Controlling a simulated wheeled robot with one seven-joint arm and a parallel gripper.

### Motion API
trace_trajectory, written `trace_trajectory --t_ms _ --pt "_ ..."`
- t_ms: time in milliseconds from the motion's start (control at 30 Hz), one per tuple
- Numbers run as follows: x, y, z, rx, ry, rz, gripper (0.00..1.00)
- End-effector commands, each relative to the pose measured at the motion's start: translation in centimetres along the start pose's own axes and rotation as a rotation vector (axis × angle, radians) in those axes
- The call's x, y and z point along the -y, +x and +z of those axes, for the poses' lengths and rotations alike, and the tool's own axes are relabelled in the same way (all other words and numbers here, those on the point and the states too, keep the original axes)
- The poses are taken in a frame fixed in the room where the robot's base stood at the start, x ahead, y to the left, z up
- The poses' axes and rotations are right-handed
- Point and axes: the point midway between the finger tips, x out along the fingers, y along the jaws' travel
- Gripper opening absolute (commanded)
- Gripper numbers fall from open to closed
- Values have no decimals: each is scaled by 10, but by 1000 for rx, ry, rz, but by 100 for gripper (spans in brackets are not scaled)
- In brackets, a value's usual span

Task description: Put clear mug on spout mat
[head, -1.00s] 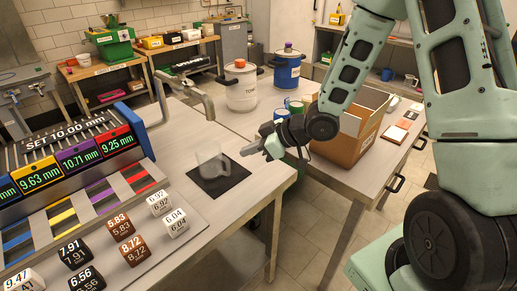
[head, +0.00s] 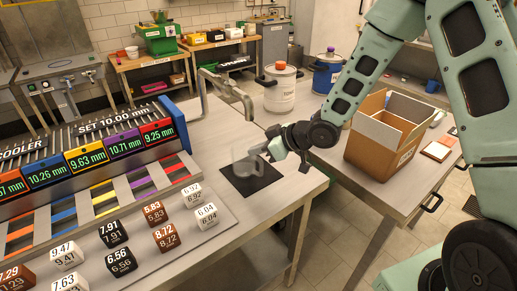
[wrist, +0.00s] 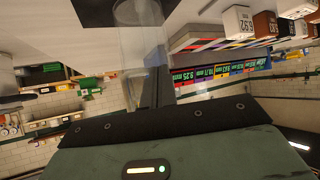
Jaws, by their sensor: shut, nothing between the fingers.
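The clear mug (head: 242,167) stands upright at the back-left part of the dark square spout mat (head: 262,184), on the near bench in the head view. My gripper (head: 262,152) is just right of the mug, at about rim height. Its fingers are shut and empty. In the wrist view the dark fingers (wrist: 157,88) point at the see-through mug (wrist: 138,42), which overlaps them in the picture. Whether they touch the mug, I cannot tell. The mat (wrist: 92,12) shows dark at the top there.
A metal pipe (head: 228,88) arches behind the mat. The cooler with coloured displays (head: 85,155) and several numbered cubes (head: 121,261) lie to the left. An open cardboard box (head: 380,145) and a white keg (head: 281,90) stand on the right-hand table.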

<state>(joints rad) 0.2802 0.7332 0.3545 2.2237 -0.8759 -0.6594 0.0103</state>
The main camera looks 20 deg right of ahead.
Motion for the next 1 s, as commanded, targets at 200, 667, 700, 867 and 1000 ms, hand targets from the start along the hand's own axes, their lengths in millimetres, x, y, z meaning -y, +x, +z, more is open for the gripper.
trace_trajectory --t_ms 200,667,700,867,1000 --pt "2 -18 20 18 9 -3 0" --pt "1 -27 14 14 6 -3 0" --pt "1 -29 10 13 6 -3 0" --pt "2 -26 6 13 5 -4 0" --pt "1 -30 13 19 9 -1 0"
